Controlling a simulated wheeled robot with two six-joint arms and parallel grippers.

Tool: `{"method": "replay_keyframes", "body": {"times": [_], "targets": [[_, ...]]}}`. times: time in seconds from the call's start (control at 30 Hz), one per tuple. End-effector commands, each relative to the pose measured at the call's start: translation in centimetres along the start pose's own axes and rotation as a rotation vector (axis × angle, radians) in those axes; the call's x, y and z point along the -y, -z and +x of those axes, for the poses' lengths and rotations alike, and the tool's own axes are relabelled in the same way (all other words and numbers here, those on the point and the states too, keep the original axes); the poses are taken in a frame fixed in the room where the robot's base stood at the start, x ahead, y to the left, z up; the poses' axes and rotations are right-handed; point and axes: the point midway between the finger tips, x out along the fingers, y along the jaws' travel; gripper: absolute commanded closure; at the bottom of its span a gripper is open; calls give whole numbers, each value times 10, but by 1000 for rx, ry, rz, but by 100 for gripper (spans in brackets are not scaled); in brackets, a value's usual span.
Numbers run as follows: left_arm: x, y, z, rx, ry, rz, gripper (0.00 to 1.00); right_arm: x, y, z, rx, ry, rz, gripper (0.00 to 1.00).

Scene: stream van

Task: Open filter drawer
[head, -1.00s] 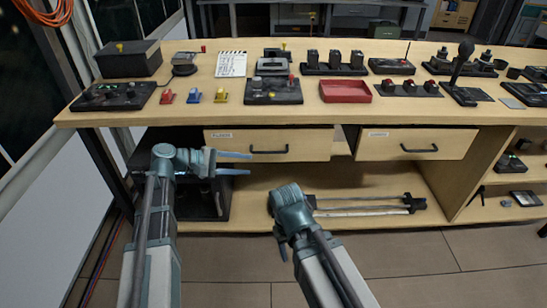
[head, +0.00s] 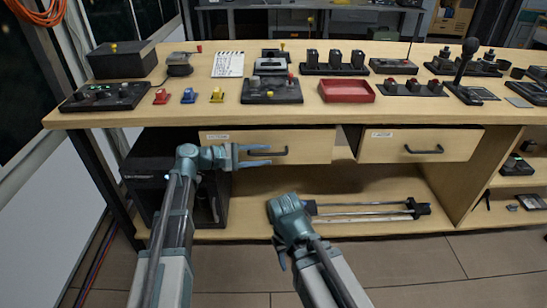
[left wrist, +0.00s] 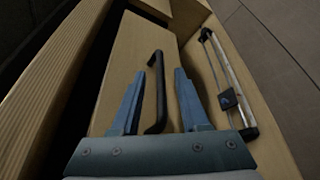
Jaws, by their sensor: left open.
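Two wooden drawers hang under the bench top; their small labels are too blurred to read. The left drawer (head: 314,146) has a black bar handle (head: 284,152), and the right drawer (head: 460,143) has a similar handle (head: 424,151). My left gripper (head: 266,156) is open at the left drawer's handle. In the left wrist view the handle (left wrist: 158,95) stands between the two spread fingers (left wrist: 156,82), with gaps on both sides. My right gripper (head: 280,257) hangs low in front of the bottom shelf, away from the drawers; its fingers hardly show.
The bench top (head: 340,115) carries control boxes, a red tray (head: 347,91), a clapperboard (head: 228,64) and small coloured clips. A rail-like stand (head: 370,212) lies on the lower shelf. A black cabinet (head: 150,172) stands at left, behind my left arm. Floor in front is clear.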

Motion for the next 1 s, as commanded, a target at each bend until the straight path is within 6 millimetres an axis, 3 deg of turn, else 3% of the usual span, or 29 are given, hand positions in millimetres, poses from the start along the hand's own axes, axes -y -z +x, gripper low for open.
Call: {"method": "replay_keyframes", "body": {"times": [0.1,0.3,0.67,0.93,1.0], "targets": [[1,1,19,1,1,0,55,0,0,5,0,-1,0,50],[0,0,36,0,0,0,55,0,0,8,0,-2,0,50],[0,0,40,0,1,0,55,0,0,8,0,-2,0,50],[0,0,39,0,1,0,100,0,0,8,0,-2,0,50],[0,0,39,0,1,0,100,0,0,8,0,-2,0,50]]}}
